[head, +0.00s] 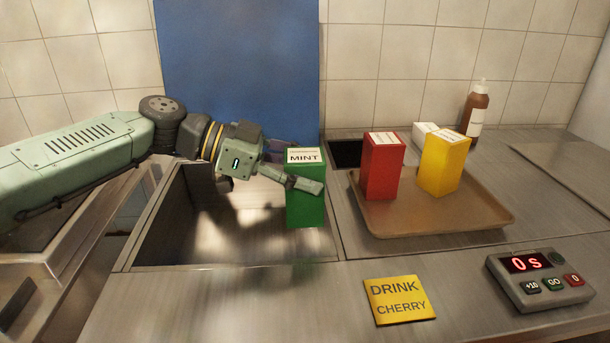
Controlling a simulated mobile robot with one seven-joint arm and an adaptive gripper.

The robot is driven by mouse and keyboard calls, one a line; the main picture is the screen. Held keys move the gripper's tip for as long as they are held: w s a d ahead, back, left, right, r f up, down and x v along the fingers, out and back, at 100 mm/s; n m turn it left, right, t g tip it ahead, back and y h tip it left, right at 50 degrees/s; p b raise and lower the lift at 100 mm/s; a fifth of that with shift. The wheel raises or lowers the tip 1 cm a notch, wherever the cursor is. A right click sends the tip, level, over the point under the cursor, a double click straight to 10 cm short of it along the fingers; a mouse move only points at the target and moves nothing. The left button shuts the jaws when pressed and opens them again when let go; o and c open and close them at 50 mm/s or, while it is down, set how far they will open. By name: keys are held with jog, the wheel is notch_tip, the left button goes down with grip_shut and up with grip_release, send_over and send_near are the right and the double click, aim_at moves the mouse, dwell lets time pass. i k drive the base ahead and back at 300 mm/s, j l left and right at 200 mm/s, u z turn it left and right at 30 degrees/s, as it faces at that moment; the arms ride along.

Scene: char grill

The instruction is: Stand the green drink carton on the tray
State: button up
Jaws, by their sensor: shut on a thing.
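My gripper (302,183) reaches in from the left and is shut on the green drink carton (306,213), labelled MINT. One finger lies across the carton's near face; the other is hidden. The carton is upright, over the right edge of the sunken metal bay, left of the tray and apart from it. I cannot tell its exact height. The brown tray (430,223) lies on the counter at the right. A red carton (381,168) stands on its left part and a yellow carton (443,166) on its right part.
A white object (425,131) is partly hidden behind the yellow carton. A brown bottle (474,113) stands at the back. A yellow note (399,302) reading DRINK CHERRY and a timer (538,280) showing 0 s lie in front. The tray's front strip is bare.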

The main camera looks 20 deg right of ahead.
aim_at(435, 217)
jog(key=k, duration=1.3)
